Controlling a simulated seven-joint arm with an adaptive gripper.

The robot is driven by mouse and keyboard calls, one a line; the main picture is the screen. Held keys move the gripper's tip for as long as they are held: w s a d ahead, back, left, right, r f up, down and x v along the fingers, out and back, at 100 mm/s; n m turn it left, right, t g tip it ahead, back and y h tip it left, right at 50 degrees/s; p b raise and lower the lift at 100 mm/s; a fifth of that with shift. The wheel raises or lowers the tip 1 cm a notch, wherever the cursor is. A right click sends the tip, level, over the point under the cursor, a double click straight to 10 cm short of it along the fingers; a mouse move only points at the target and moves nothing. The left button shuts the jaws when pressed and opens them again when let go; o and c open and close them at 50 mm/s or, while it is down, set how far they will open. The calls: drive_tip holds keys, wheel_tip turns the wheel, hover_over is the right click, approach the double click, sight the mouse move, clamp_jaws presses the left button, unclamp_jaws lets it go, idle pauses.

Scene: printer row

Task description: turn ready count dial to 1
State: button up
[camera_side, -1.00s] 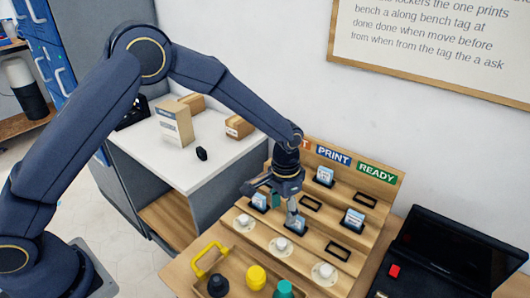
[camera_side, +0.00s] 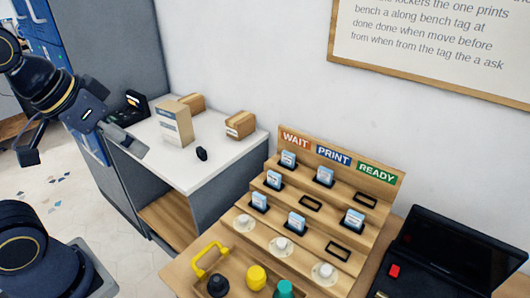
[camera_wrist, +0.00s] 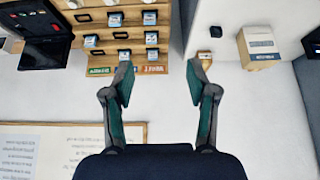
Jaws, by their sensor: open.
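The ready count dial (camera_side: 325,271) is the rightmost of three small white round dials along the front of the wooden card rack, in the READY column in the side view. The READY label (camera_side: 377,172) is green. That column holds one card (camera_side: 354,219), in its middle slot; its other two slots are empty. The dial's number is too small to read. My gripper (camera_side: 80,150) is at the far left of the side view, well away from the rack. In the wrist view my gripper (camera_wrist: 160,80) is open with nothing between its fingers.
The other dials, under WAIT (camera_side: 243,223) and PRINT (camera_side: 282,245), sit to the left. A tray with a yellow handle (camera_side: 208,258) and knobs stands in front. A black laptop-like device (camera_side: 445,255) is at right. Boxes stand on the white counter (camera_side: 180,165).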

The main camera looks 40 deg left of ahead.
drive_tip(key=shift+s+f+g, duration=0.3)
drive_tip(key=shift+s+f, duration=0.1)
drive_tip(key=shift+f, duration=0.3)
